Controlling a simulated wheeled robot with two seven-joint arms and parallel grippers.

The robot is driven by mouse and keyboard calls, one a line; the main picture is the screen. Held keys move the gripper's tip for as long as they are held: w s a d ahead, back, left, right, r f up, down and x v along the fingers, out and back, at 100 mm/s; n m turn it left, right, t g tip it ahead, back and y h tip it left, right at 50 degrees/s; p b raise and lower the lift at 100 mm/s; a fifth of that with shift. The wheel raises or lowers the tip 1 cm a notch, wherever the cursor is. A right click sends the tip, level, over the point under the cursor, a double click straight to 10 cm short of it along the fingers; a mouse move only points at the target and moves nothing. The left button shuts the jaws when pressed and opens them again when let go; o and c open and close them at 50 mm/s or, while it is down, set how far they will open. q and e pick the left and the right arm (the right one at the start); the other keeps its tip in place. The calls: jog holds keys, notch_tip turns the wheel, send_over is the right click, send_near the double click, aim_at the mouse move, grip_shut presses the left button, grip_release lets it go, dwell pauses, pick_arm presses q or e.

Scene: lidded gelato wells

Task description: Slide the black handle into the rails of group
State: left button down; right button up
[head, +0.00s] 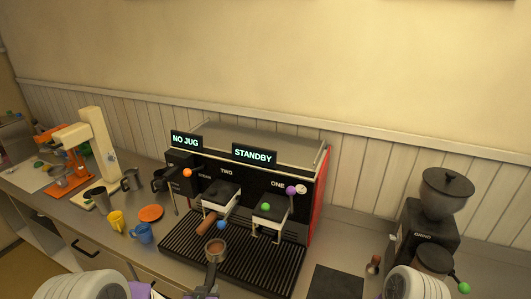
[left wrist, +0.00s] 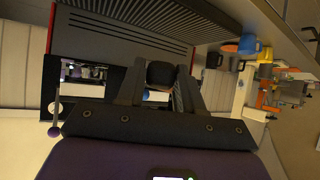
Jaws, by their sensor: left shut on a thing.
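The black handle (head: 212,272) with its round metal basket (head: 215,247) is in the head view, over the front of the drip grate. My left gripper (head: 208,289) is shut on the handle's near end at the bottom edge. In the left wrist view the black handle (left wrist: 160,73) shows end-on between the fingers, and its basket is hidden. Group ONE (head: 268,212) on the right of the coffee machine looks empty, its rails dim. Group TWO (head: 221,195) on the left has a brown handle (head: 207,224) sticking out below it. My right gripper is out of view.
The slatted drip grate (head: 260,262) lies in front of the machine. A yellow cup (head: 116,220), a blue cup (head: 141,233) and an orange saucer (head: 151,213) stand left. A grinder (head: 430,225) and a dark mat (head: 338,281) are right. The displays read NO JUG and STANDBY.

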pick_arm(q)
jog(key=shift+s+r, duration=0.2)
jog(key=shift+s, duration=0.1)
jog(key=shift+w, duration=0.1)
jog(key=shift+w+f, duration=0.1)
jog(key=shift+d+b, duration=0.2)
jog(key=shift+b, duration=0.15)
jog(key=s+d+r+m+h+b, duration=0.3)
jog(key=d+r+m+h+b, duration=0.1)
jog(key=d+r+b, duration=0.1)
jog(key=shift+s+d+r+m+b, duration=0.35)
jog(key=shift+d+b, duration=0.2)
jog(key=shift+b, duration=0.6)
jog(key=shift+f, duration=0.15)
